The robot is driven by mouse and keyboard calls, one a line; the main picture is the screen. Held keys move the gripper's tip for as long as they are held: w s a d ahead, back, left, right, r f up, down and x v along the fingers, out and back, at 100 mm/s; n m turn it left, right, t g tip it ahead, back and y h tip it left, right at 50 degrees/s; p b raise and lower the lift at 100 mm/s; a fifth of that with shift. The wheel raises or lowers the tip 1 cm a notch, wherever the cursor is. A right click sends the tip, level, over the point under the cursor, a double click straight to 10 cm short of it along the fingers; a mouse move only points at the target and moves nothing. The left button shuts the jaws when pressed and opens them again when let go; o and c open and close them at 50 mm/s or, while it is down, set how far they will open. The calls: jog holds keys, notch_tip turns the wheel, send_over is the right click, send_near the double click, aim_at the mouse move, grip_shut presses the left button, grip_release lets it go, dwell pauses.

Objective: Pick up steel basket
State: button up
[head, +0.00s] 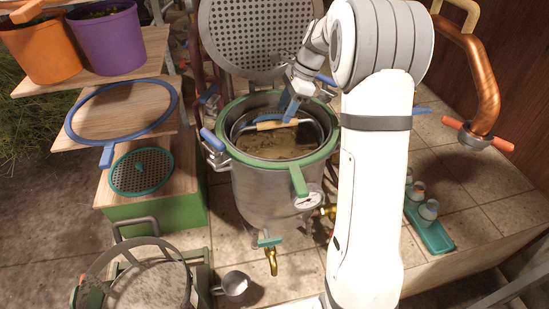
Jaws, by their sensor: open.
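The steel basket (236,129) sits inside the still pot (262,190), with brownish matter in it. Its bail handle (270,125) has a pale wooden grip and lies across the opening. My gripper (287,117), with blue fingers, is open just above the wooden grip, close to it. I cannot tell whether the fingers touch or straddle the grip. My arm hides the pot's right side.
A perforated lid (255,35) stands open behind the pot. A green clamp ring circles the rim, with a gauge (307,200) and brass tap (271,260) below. Shelves with pots (108,40) stand left. A teal tray with bottles (430,232) lies right.

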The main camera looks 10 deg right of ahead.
aim_at(279, 121)
jog(key=x, duration=0.2)
jog(key=p+x, duration=0.1)
jog(key=x, duration=0.4)
jog(key=shift+s+a+p, duration=0.25)
jog(key=shift+a+p, duration=0.1)
jog(key=shift+f, duration=0.25)
jog(key=shift+f, duration=0.25)
grip_shut()
jog(key=shift+w+r, duration=0.1)
jog(key=shift+r, duration=0.05)
dwell(0.4)
